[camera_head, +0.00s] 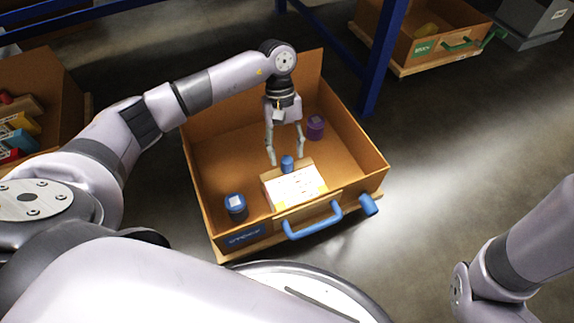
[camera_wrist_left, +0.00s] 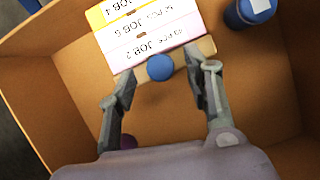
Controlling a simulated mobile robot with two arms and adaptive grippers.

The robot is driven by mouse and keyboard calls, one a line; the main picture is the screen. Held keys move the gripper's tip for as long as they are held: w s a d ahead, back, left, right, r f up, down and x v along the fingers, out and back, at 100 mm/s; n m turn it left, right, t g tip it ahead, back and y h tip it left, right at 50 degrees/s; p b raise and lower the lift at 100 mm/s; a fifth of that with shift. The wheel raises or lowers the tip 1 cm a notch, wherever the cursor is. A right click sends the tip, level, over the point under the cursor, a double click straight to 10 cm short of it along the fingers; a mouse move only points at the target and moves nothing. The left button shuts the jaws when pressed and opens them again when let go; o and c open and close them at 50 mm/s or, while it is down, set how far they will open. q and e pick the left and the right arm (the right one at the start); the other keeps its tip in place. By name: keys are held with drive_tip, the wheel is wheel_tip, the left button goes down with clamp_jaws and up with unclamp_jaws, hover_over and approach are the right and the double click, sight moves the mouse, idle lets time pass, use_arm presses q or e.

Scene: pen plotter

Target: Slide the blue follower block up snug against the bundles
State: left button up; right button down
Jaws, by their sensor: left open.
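The follower block shows as a tan bar (camera_wrist_left: 207,47) with a round blue knob (camera_wrist_left: 160,67) on top. In the head view, its knob (camera_head: 287,164) stands at the back end of the bundles (camera_head: 295,188). The bundles (camera_wrist_left: 150,30) are a row of labelled white, pink and yellow slabs. The bar lies close along the nearest pink bundle in the wrist view; I cannot tell whether they touch. My left gripper (camera_head: 287,159) is open, with one finger on each side of the knob and visible gaps. My right gripper is out of view.
The bundles sit in an open orange drawer (camera_head: 352,180) with a blue front handle (camera_head: 312,222). A blue-lidded jar (camera_head: 236,206) stands at its front left and a purple one (camera_head: 315,127) at its back right. A blue post (camera_head: 384,65) rises behind. The drawer floor behind the follower is mostly clear.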

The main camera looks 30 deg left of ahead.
sight(287, 158)
use_arm(q)
drive_tip(key=shift+b+x, duration=0.55)
drive_tip(key=shift+x, duration=1.15)
drive_tip(key=shift+c, duration=0.5)
clamp_jaws()
